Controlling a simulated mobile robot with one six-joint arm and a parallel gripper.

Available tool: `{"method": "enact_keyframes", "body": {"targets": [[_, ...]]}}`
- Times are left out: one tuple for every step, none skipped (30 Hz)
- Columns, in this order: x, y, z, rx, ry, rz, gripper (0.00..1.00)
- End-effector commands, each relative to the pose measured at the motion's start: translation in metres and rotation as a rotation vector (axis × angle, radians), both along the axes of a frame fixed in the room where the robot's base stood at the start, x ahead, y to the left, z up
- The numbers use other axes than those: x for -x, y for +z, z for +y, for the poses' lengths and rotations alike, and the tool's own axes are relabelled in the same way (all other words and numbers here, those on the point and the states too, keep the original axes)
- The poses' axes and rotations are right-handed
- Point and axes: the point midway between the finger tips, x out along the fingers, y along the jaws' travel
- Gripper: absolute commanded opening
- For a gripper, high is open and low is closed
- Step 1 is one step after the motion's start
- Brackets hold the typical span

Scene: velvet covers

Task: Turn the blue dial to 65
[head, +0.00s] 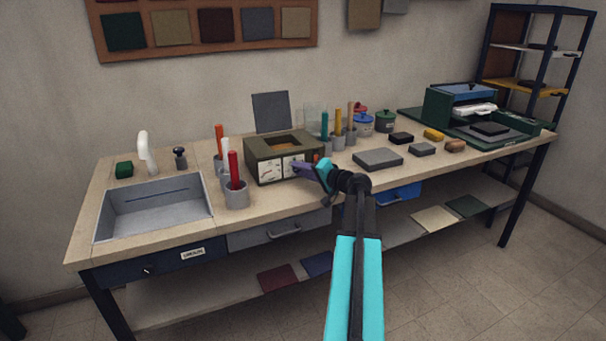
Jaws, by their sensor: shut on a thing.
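An olive-green box (262,151) with an open recess in its top stands on the workbench, left of the middle. Its front has two white panels with dark markings, a left panel (270,169) and a right panel (288,163). The markings are too small to read. A small orange-red part (316,158) shows at the box's right end.
A grey cup (237,195) with a red-handled tool stands close left of the box; a sink (155,211) lies further left. Several tool cups stand behind right. A grey block (377,159) lies to the right. An open blue drawer (399,194) sits below the bench top.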

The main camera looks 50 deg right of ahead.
Motion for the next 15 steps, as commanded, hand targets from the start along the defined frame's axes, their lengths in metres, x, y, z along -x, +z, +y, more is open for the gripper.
{"method": "enact_keyframes", "body": {"targets": [[0.001, -0.0028, -0.0008, -0.01, 0.0, -0.002, 0.01], [0.0011, -0.0027, -0.0007, -0.016, 0.0, -0.004, 0.01], [0.0011, -0.0026, -0.0007, -0.022, 0.0, -0.006, 0.01], [0.0011, -0.0024, -0.0006, -0.026, 0.0, -0.008, 0.01], [0.0011, -0.0023, -0.0006, -0.029, 0.0, -0.009, 0.01], [0.0011, -0.0022, -0.0006, -0.031, -0.001, -0.009, 0.01], [0.0012, -0.0021, -0.0006, -0.032, 0.0, -0.01, 0.01], [0.0012, -0.002, -0.0005, -0.032, 0.0, -0.009, 0.01], [0.0013, -0.002, -0.0005, -0.032, 0.0, -0.009, 0.01], [0.0013, -0.0019, -0.0005, -0.032, 0.0, -0.009, 0.01], [0.0013, -0.0019, -0.0005, -0.032, 0.0, -0.009, 0.01], [0.0013, -0.002, -0.0004, -0.032, 0.0, -0.009, 0.01], [0.0013, -0.002, -0.0004, -0.032, 0.0, -0.009, 0.01], [0.0013, -0.002, -0.0004, -0.031, 0.001, -0.009, 0.01], [0.0014, -0.0021, -0.0005, -0.031, 0.001, -0.009, 0.01]]}}
